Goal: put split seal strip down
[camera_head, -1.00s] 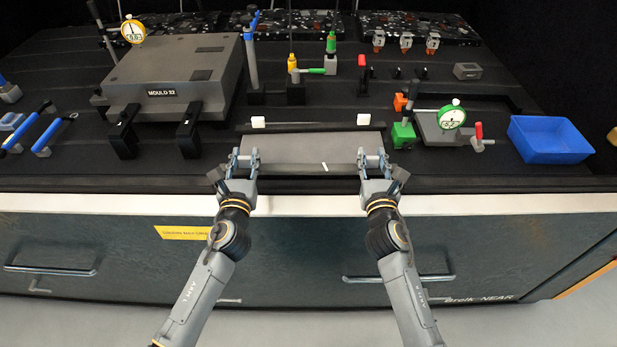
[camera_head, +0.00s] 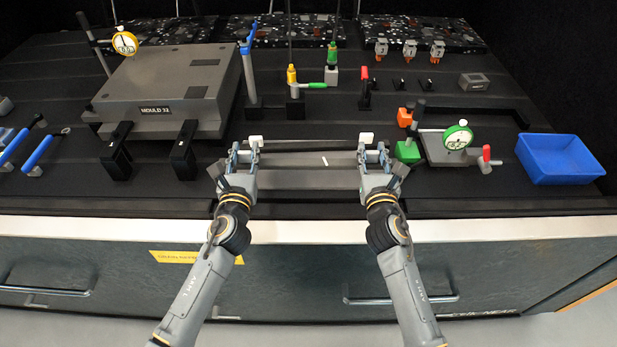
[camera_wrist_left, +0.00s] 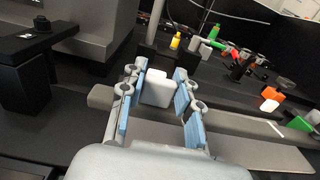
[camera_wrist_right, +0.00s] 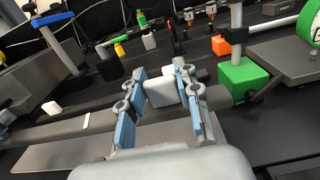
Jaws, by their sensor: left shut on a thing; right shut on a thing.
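The split seal strip (camera_head: 305,159) is a long grey bar with a short white mark near its middle. It lies crosswise between my two grippers, above or on a flat grey plate; I cannot tell which. My left gripper (camera_head: 246,153) is shut on its left part and my right gripper (camera_head: 371,153) on its right part. The strip also shows in the left wrist view (camera_wrist_left: 245,123) and right wrist view (camera_wrist_right: 60,132).
Just beyond the fingertips stand two white blocks (camera_head: 255,140) (camera_head: 366,138), along a thin dark bar. The grey plate (camera_head: 305,180) lies in front. Mould 32 (camera_head: 165,85) is to the left. A green block (camera_head: 408,152), a gauge (camera_head: 458,136) and a blue tray (camera_head: 560,160) are to the right.

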